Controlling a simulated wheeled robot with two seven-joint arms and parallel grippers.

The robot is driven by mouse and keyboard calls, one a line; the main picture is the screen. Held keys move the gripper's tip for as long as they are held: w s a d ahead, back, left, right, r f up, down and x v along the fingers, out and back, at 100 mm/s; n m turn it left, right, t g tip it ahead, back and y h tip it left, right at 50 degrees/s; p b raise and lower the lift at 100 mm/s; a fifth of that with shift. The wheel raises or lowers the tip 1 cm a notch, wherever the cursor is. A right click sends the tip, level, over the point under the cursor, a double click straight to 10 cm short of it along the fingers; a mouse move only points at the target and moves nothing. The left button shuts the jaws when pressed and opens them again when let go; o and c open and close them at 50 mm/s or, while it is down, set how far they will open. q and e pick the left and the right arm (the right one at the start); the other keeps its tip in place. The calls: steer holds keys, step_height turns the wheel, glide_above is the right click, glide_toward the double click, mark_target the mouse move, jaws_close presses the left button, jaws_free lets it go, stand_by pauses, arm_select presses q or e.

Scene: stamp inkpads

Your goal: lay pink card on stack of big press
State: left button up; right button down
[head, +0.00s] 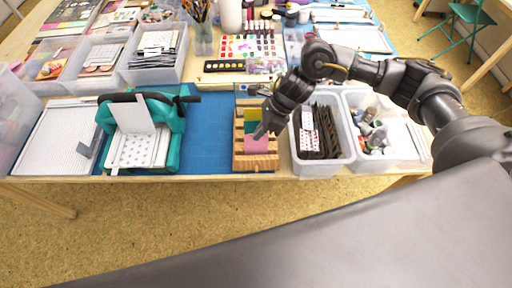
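The pink card (256,147) stands in the front part of a slotted wooden rack (240,162), in front of a green and a yellow card. My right gripper (261,131) reaches down from the right, with its fingertips at the pink card's upper right edge. Its fingers are small and dark here, so I cannot tell whether they are closed on the card. The big teal press (170,122) stands left of the rack with its dark handle raised. A white patterned stack (138,151) lies on its bed. My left gripper is not in view.
A clear bin of dark packets (330,168) stands just right of the rack, with another bin (402,155) beyond. The blue mat (211,140) is bare between press and rack. A white board (55,135) lies left of the press.

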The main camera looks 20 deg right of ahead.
step_height(320, 180, up, 7)
steer(key=w+p, duration=0.1)
steer(key=p, duration=0.2)
steer(key=shift+d+r, duration=0.15)
steer(key=shift+r, duration=0.05)
stand_by(0.5)
steer(key=shift+w, duration=0.1)
